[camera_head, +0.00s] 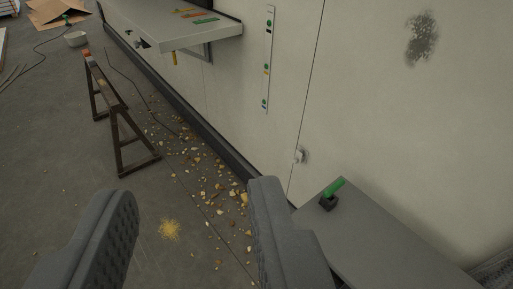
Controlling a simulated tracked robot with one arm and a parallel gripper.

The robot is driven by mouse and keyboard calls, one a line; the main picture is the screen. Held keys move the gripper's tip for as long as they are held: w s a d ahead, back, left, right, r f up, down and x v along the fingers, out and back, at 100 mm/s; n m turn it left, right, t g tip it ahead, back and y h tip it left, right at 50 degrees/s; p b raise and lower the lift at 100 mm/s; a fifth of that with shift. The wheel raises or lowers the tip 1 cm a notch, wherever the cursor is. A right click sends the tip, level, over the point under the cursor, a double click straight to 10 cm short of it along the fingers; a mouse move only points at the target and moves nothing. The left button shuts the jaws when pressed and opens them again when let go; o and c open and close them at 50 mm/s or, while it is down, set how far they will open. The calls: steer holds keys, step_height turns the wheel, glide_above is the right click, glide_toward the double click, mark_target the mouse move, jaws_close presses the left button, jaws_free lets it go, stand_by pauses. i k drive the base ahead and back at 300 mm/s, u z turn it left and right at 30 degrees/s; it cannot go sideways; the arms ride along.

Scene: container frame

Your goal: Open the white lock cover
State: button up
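A grey table (375,235) with a green-handled object (331,194) stands at lower right by the wall. A wall shelf (190,30) juts out at the top. A trestle (118,118) stands at left. Debris (215,185) litters the floor along the wall.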

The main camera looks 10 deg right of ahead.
mark_target(298, 156)
steer(key=u, duration=0.1)
steer(key=i, duration=1.45)
steer(key=z, duration=0.35)
